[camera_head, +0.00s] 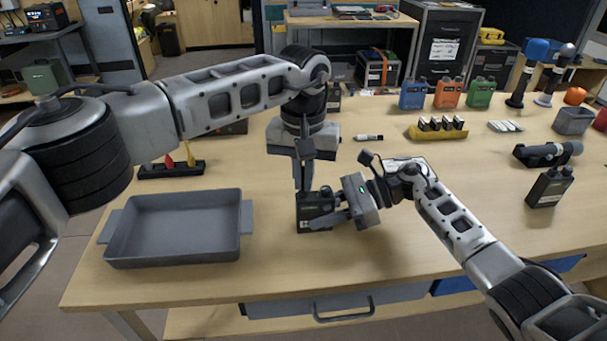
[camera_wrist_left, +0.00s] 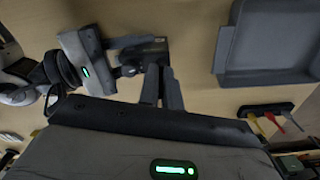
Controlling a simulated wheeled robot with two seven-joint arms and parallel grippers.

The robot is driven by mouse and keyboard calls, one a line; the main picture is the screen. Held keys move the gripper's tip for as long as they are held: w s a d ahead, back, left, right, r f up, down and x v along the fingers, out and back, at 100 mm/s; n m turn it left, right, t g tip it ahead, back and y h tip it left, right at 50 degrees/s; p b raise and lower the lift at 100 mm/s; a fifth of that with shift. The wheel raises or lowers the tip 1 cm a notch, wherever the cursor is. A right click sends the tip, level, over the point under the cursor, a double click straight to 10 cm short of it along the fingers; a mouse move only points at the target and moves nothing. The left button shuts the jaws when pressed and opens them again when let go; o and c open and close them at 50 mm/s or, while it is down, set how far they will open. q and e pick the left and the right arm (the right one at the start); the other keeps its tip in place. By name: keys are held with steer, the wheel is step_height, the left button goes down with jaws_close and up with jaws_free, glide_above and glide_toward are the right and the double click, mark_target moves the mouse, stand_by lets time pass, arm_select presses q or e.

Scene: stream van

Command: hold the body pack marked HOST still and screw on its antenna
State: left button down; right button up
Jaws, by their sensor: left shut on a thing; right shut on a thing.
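A black body pack (camera_head: 313,208) stands upright on the wooden table, right of the grey tray; any HOST marking is too small to read. My right gripper (camera_head: 336,215) comes in from the right and is shut on this pack. My left gripper (camera_head: 304,184) points straight down above the pack, shut, its fingertips at the pack's top. The antenna is hidden between these fingers, so I cannot tell how it sits on the pack. In the left wrist view the pack (camera_wrist_left: 153,50) lies just beyond the left fingers (camera_wrist_left: 163,78), with the right gripper (camera_wrist_left: 85,58) beside it.
An empty grey tray (camera_head: 180,260) stands on the left. Behind it is a small black rack (camera_head: 170,170) with coloured pieces. Blue, orange (camera_head: 449,93) and green packs, a yellow battery holder (camera_head: 437,131) and another black pack (camera_head: 549,188) stand right. Front table is clear.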

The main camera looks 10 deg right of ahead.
arm_select(q)
steer(key=m, duration=0.4)
steer(key=c, duration=1.7)
jaws_free()
steer(key=n, duration=0.4)
steer(key=shift+n, duration=2.1)
